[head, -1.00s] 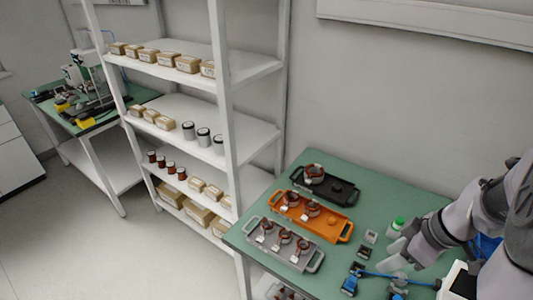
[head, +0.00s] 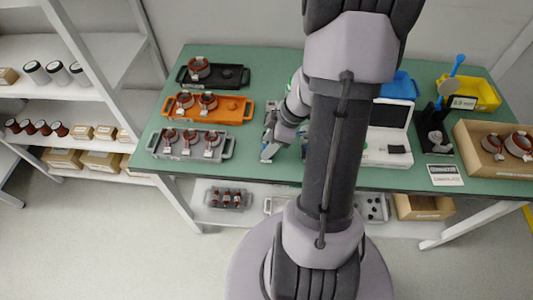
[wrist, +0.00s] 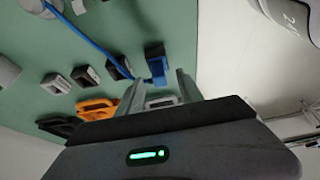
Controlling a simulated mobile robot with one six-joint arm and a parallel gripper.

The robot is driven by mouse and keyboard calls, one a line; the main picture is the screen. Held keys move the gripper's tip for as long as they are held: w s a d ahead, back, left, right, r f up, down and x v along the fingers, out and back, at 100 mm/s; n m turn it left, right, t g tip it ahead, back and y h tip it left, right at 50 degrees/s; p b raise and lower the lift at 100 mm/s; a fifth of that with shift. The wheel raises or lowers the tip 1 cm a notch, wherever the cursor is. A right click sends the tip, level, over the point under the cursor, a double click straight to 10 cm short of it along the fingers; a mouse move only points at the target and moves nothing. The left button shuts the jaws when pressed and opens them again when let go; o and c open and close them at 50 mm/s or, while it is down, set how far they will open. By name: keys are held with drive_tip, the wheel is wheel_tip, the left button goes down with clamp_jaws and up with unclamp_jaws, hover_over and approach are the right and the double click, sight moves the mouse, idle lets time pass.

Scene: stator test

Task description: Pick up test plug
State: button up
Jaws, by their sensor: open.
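A dark blue plug-like block (wrist: 155,62), which I take to be the test plug, sits on the green table in the wrist view. A blue cable (wrist: 98,46) runs to it or close beside it; I cannot tell if they join. My gripper (wrist: 160,88) is open, with its fingers pointing toward the block, which shows just beyond them. In the head view my gripper (head: 268,152) is low over the table, right of the grey tray; the plug cannot be made out there, with the gripper and arm in the way.
Several small dark blocks (wrist: 118,67) stand beside the plug. On the table (head: 165,125) are a black tray (head: 234,77), an orange tray (head: 235,108) and a grey tray (head: 222,147), all bearing parts. A cardboard box (head: 490,167) and yellow bin (head: 489,95) stand at the right.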

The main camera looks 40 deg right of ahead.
drive_tip(key=shift+x, duration=0.8)
drive_tip(key=shift+r, duration=0.1)
drive_tip(key=shift+c, duration=0.4)
clamp_jaws()
drive_tip(key=shift+r, duration=0.1)
